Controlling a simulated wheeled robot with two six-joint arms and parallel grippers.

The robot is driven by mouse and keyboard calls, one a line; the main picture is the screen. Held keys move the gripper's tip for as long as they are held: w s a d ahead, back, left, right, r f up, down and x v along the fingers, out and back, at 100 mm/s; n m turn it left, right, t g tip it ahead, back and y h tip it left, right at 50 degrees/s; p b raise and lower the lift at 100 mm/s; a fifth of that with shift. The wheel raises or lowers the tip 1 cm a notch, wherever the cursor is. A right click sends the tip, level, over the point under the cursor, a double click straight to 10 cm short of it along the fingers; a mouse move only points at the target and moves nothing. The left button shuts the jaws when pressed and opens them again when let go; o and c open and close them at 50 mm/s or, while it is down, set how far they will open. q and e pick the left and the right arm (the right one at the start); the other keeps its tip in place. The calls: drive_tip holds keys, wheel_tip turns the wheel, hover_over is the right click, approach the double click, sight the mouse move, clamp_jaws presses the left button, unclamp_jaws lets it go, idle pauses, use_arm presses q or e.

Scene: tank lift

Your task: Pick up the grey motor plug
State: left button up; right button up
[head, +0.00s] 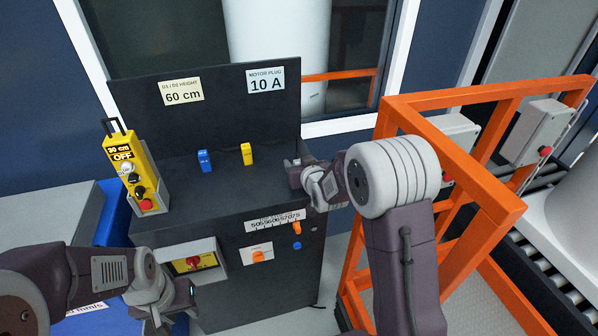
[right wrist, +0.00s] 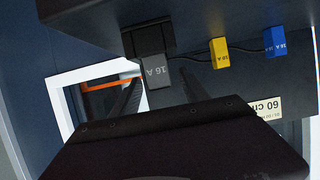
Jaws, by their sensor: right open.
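My right gripper (head: 297,170) is at the right end of the console top. Its two dark fingers are apart, one on each side of the grey plug in the right wrist view; I cannot tell whether they touch it. In the head view the gripper hides most or all of this plug. My left gripper (head: 187,297) is low at the console's front left, its jaws unclear.
A yellow plug (head: 247,154) and a blue plug (head: 204,160) stand left of my right gripper on the dark console (head: 180,205). A yellow control pendant (head: 124,160) is at its left end. An orange frame (head: 480,180) stands close on the right.

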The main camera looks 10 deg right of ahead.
sight(299, 163)
drive_tip(key=shift+w+f, duration=0.1)
drive_tip(key=shift+w, duration=0.1)
drive_tip(key=shift+s, duration=0.15)
drive_tip(key=shift+c, duration=1)
clamp_jaws()
wheel_tip(299, 163, up, 10)
drive_tip(key=shift+r+p, duration=0.15)
drive_tip(key=shift+p, duration=0.75)
